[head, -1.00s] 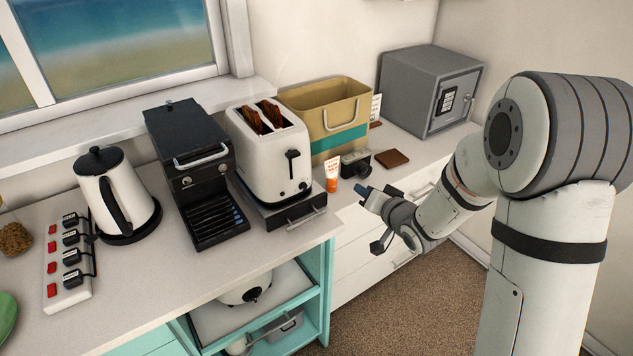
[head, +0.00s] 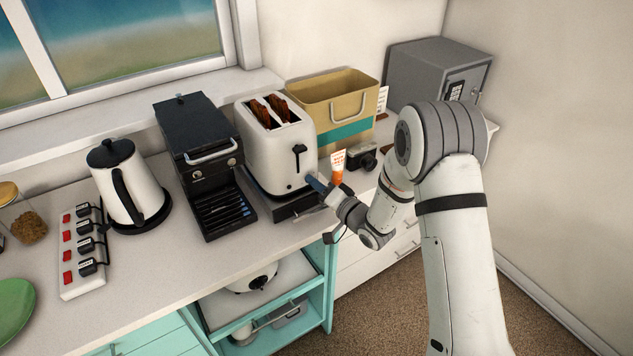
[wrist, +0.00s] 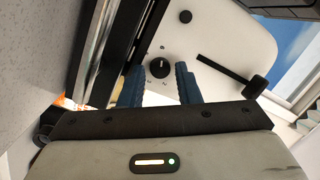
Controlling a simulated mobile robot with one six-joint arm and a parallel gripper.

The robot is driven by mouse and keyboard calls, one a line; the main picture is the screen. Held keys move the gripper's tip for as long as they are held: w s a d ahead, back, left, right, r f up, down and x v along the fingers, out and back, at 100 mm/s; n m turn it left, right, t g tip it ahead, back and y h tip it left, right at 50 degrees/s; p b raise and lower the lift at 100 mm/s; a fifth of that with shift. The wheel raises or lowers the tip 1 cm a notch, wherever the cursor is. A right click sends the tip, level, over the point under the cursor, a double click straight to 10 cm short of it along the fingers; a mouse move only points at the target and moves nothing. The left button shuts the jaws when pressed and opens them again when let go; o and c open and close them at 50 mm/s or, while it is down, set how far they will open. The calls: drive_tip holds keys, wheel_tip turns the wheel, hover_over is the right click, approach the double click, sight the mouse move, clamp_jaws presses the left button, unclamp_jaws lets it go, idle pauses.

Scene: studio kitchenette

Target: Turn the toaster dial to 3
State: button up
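The white toaster (head: 277,155) stands on a dark drawer base on the counter, with dark toast in its slots. In the wrist view its front face (wrist: 222,30) shows a round black dial (wrist: 159,68) with a light pointer line and small marks around it, too small to read. The black lever (wrist: 255,87) is to the right of the dial. My gripper (wrist: 160,80) is open, with one blue finger on each side of the dial. I cannot tell whether the fingers touch it. In the head view my gripper (head: 315,184) is at the toaster's lower front, hiding the dial.
A black coffee machine (head: 203,160) stands close on the left. A tan bin (head: 335,100) is behind. The floor in front is free.

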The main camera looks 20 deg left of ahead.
drive_tip(key=shift+w+a, duration=0.1)
drive_tip(key=shift+a, duration=0.1)
drive_tip(key=shift+c, duration=0.2)
clamp_jaws()
drive_tip(key=shift+f+n+b, duration=0.1)
drive_tip(key=shift+n+b, duration=0.2)
drive_tip(key=shift+b, duration=0.15)
